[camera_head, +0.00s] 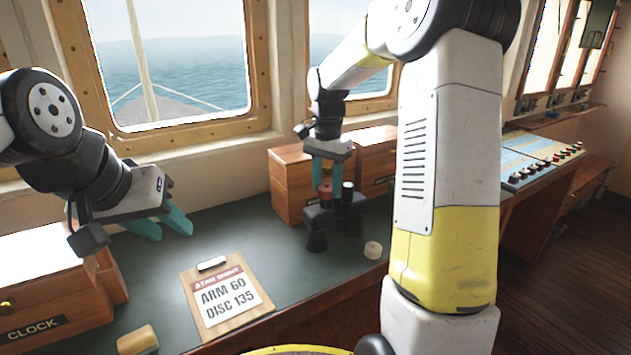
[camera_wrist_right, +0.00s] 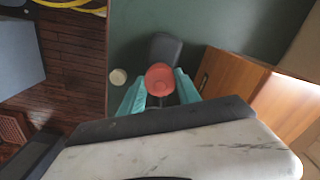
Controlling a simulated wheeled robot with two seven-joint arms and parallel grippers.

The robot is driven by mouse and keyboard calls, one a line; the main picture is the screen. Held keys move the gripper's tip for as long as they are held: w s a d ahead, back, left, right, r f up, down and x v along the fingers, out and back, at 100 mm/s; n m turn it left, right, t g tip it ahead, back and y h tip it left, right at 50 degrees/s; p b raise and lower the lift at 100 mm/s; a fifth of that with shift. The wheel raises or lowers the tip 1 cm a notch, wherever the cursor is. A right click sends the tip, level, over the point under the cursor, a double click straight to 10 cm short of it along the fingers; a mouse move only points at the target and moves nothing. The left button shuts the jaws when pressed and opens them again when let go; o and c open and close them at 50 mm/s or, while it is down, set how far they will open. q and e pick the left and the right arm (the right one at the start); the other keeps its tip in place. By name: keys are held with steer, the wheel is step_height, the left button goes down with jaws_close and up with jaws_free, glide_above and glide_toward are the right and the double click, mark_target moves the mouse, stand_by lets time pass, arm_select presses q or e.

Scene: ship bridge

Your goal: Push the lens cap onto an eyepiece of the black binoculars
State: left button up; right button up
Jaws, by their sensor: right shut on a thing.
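The black binoculars (camera_head: 318,224) stand upright on the dark green desktop with their eyepieces up. The right-hand eyepiece (camera_head: 348,186) is uncovered with a pale top. The red lens cap (camera_head: 325,188) is between the teal fingers of my right gripper (camera_head: 325,178), over the left-hand eyepiece; I cannot tell whether it touches it. In the right wrist view the red cap (camera_wrist_right: 159,78) lies between both fingertips of the right gripper (camera_wrist_right: 160,92) and hides that eyepiece. A binocular barrel (camera_wrist_right: 165,48) shows beyond. My left gripper (camera_head: 164,229) is open and empty above the desk at left.
A clipboard (camera_head: 222,290) lies at front centre. A small pale disc (camera_head: 373,249) lies right of the binoculars, and a brass-coloured cylinder (camera_head: 137,340) at front left. Wooden drawer boxes stand behind the binoculars (camera_head: 292,185) and at left (camera_head: 50,310). Desktop between is clear.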

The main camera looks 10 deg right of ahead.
stand_by(0.3)
steer(key=o, duration=1.4)
steer(key=shift+o, duration=0.2)
steer(key=o, duration=0.3)
steer(key=shift+o, duration=0.2)
steer(key=shift+r, duration=3.5)
